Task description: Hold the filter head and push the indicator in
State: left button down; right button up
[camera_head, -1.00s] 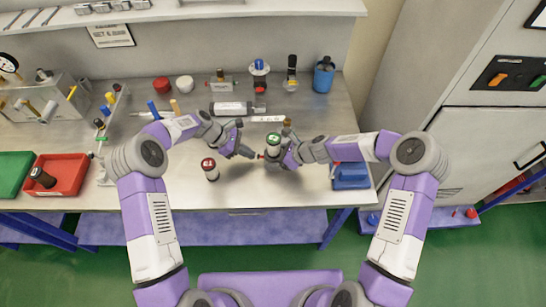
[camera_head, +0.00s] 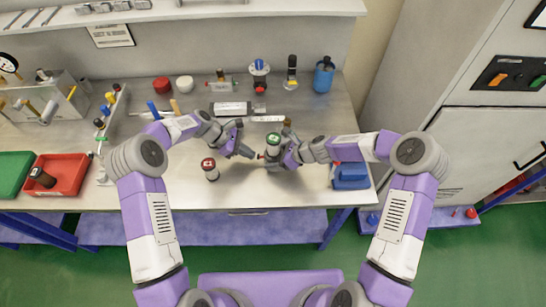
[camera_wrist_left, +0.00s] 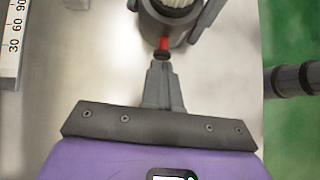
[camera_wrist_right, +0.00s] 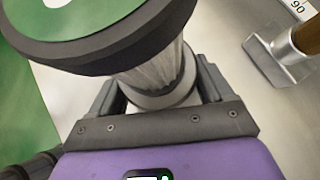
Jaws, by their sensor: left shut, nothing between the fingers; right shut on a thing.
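The filter head (camera_head: 273,141) has a green top cap with a white mark over a pale, ribbed body and stands on the bench. My right gripper (camera_wrist_right: 152,100) is shut around its body, below the wide green cap (camera_wrist_right: 95,25). A red indicator (camera_wrist_left: 163,44) with a dark end sticks out of the filter head's side, towards my left gripper. My left gripper (camera_wrist_left: 161,66) is shut and empty. Its fingertips point at the indicator's end, very close to it; I cannot tell whether they touch. In the head view, the indicator (camera_head: 261,156) is a small red spot.
A red-topped canister (camera_head: 209,169) stands left of the grippers. A ruler (camera_head: 267,118), a grey cylinder (camera_head: 232,108) and a wooden-handled tool (camera_wrist_right: 285,55) lie behind. The front bench middle is clear.

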pick_arm(q)
jog(key=shift+s+d, duration=0.1)
jog(key=shift+d, duration=0.8)
pick_arm(e)
jog(key=shift+s+f, duration=0.1)
jog(key=shift+f, duration=0.1)
pick_arm(q)
jog(key=shift+a, duration=0.15)
jog(key=shift+v, duration=2.25)
jog(key=shift+a+f, duration=0.1)
jog(key=shift+a, duration=0.05)
jog(key=s+v, duration=0.1)
jog(key=v, duration=1.1)
jog(key=shift+w, duration=0.45)
